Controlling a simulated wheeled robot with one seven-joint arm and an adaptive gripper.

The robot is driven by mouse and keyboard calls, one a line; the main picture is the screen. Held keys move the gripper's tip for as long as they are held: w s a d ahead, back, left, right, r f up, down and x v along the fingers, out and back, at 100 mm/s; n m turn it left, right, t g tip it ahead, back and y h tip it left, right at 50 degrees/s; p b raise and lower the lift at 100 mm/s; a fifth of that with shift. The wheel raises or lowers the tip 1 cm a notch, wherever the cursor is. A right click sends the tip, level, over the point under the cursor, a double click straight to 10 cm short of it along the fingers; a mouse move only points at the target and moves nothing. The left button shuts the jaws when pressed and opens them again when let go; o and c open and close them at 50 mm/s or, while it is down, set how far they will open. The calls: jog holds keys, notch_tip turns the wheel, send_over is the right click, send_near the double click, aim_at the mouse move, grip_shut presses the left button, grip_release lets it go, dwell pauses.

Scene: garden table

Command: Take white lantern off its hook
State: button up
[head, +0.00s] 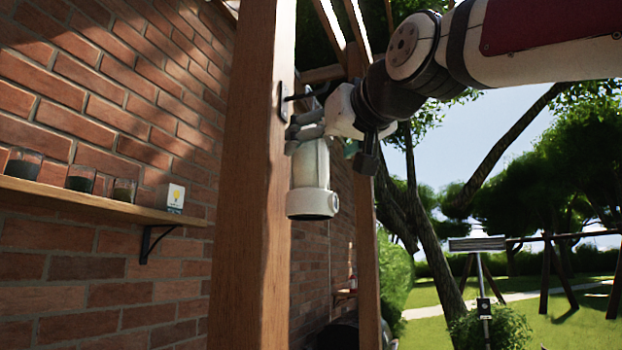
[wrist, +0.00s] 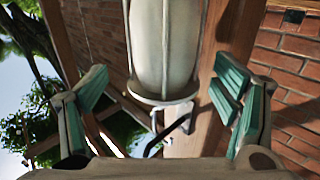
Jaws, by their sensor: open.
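The white lantern (head: 309,172) hangs upright beside the wooden post in the head view. In the wrist view the lantern (wrist: 165,45) fills the top middle, with its rounded cap facing my gripper. The dark hook (head: 283,100) is fixed to the post; its curved arm (wrist: 178,130) shows just beyond the lantern's cap in the wrist view. My gripper (wrist: 162,82) is open, with one teal-padded finger on each side of the lantern. Gaps show between both pads and the lantern. In the head view my gripper partly covers the lantern's top and the hook's end.
The wooden post (head: 243,200) stands close left of the lantern. A brick wall (head: 80,270) carries a wooden shelf (head: 100,202) with several dark glass cups and a small white box (head: 171,197). Another post (head: 366,240) stands behind. Open garden lies to the right.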

aim_at(310, 148)
jog(key=x, duration=0.4)
jog(key=shift+w+a+f+p, duration=0.1)
jog(key=shift+a+f+p, duration=0.05)
jog(key=shift+a+p, duration=0.2)
jog(key=c, duration=1.7)
jog(key=shift+o, duration=0.2)
jog(key=shift+d+r, duration=0.1)
jog(key=shift+r, duration=0.15)
jog(key=shift+r, duration=0.4)
notch_tip(310, 148, up, 3)
jog(key=shift+d+f+b, duration=0.15)
jog(key=shift+f+b, duration=0.05)
jog(key=shift+b, duration=0.1)
jog(key=s+d+b, duration=0.2)
jog(key=s+d, duration=0.1)
jog(key=d, duration=0.5)
jog(key=s+d+b, duration=0.2)
jog(key=s+d, duration=0.1)
jog(key=d, duration=0.5)
jog(key=shift+d+f, duration=0.15)
jog(key=shift+d, duration=0.15)
